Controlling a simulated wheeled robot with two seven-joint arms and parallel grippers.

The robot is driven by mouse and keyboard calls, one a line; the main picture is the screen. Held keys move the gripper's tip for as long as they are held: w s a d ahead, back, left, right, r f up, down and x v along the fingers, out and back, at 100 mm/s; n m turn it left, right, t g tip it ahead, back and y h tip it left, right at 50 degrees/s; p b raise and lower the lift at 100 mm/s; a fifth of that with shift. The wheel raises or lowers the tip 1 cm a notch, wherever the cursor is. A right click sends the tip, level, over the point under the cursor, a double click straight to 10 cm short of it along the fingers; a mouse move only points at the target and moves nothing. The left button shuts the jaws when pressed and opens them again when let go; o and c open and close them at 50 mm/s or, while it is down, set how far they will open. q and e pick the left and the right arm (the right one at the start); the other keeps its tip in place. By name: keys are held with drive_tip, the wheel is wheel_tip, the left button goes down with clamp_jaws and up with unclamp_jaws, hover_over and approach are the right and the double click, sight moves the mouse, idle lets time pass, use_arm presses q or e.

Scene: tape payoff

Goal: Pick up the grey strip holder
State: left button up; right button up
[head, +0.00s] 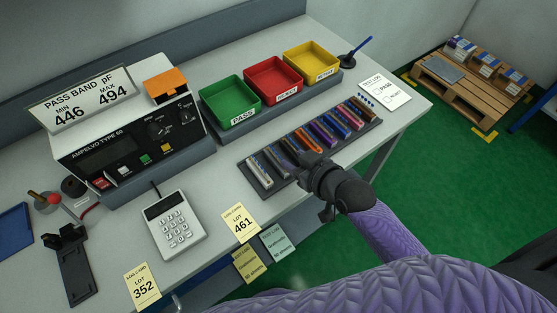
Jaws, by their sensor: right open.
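A dark tray (264,192) on the bench holds a row of several strip holders. At its left end lies a pale, whitish holder (259,171). Beside it on the right is a grey strip holder (276,159). An orange one (311,140) and purple, blue and brown ones follow to the right. My right gripper (308,163) is over the front edge of the tray, just right of the grey holder. It is open; its fingertips are partly hidden by its own body, and I cannot tell whether they touch any holder. My left gripper is not in view.
Green (226,112), red (276,88) and yellow (312,62) bins stand behind the tray. A tester (130,140), keypad (174,222) and black fixture (72,262) stand to the left. Cards lie along the front edge. A pallet (465,88) stands on the green floor.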

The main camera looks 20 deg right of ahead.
sight(277, 153)
drive_tip(key=b+x, duration=0.1)
drive_tip(key=x, duration=0.2)
drive_tip(key=b+x, duration=0.1)
drive_tip(key=x, duration=0.3)
drive_tip(key=shift+a+f+b, duration=0.25)
drive_tip(key=shift+f+b, duration=0.05)
drive_tip(key=shift+f, duration=0.15)
drive_tip(key=shift+w, duration=0.15)
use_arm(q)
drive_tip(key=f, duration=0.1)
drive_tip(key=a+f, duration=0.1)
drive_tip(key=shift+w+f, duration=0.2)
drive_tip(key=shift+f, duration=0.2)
use_arm(e)
drive_tip(key=shift+r, duration=0.1)
drive_tip(key=c, duration=0.5)
clamp_jaws()
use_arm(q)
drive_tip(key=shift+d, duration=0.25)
